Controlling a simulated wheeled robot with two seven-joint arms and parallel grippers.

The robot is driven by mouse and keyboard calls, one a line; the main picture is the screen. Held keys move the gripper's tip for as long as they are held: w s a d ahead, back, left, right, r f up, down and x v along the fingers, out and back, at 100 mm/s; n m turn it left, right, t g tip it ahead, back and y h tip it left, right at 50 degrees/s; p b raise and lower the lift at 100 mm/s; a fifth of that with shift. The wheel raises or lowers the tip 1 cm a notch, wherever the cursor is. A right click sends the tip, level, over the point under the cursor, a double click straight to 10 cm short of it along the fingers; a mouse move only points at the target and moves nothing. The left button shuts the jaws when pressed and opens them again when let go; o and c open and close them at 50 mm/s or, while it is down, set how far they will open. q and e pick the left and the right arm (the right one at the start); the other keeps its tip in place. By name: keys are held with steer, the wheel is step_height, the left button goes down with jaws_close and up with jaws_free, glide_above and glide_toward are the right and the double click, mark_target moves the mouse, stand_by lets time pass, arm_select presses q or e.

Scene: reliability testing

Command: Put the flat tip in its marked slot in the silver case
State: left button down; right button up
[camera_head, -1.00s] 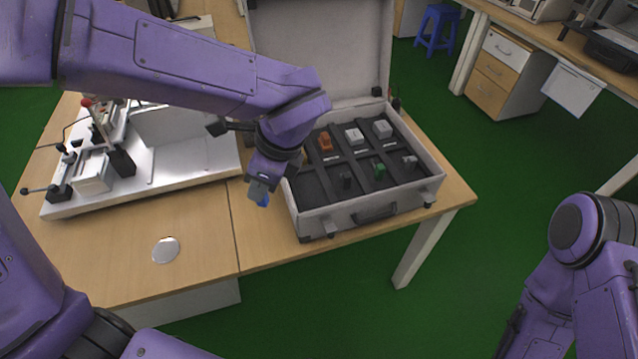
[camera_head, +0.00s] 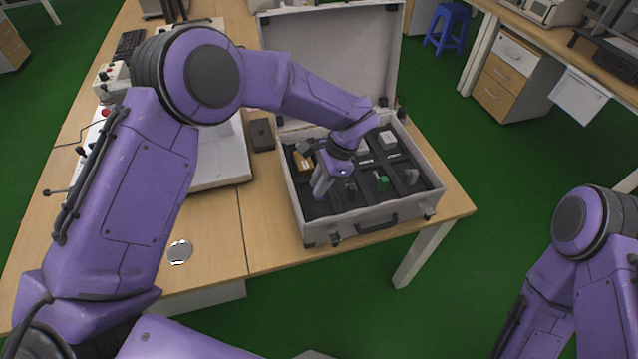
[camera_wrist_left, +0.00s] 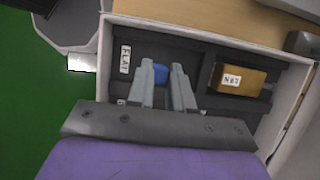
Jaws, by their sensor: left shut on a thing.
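The silver case (camera_head: 383,221) stands open on the table, its dark insert split into compartments. My left gripper (camera_head: 320,190) is inside the case outline, over the front-left compartment. In the left wrist view, my left gripper (camera_wrist_left: 166,92) is shut on a small blue piece, the flat tip (camera_wrist_left: 161,70), mostly hidden by the fingers. The FLAT label (camera_wrist_left: 125,59) lies on the compartment floor beside the fingers. I cannot tell whether the tip touches the floor. My right gripper is not in view; only my right arm shows.
An orange-brown box (camera_wrist_left: 243,83) with a white label lies in the neighbouring compartment. A green piece (camera_head: 382,183) and a white block (camera_head: 388,140) sit in other compartments. The raised lid (camera_head: 330,60) stands behind. A small dark box (camera_head: 261,134) is left of the case.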

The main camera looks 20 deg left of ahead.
arm_select(q)
step_height(320, 180, down, 2)
steer(key=shift+f+p, duration=0.1)
steer(key=shift+p, duration=0.4)
steer(key=shift+s+f+b, duration=0.1)
steer(key=shift+f+b, duration=0.25)
steer(key=shift+b, duration=0.05)
steer(key=c, duration=1)
jaws_free()
steer(key=shift+r, duration=0.1)
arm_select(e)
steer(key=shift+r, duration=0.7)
arm_select(q)
steer(key=shift+r+p, duration=0.2)
steer(key=shift+p, duration=0.15)
steer(key=b+v, duration=0.4)
steer(key=v, duration=0.8)
steer(key=shift+f, duration=0.1)
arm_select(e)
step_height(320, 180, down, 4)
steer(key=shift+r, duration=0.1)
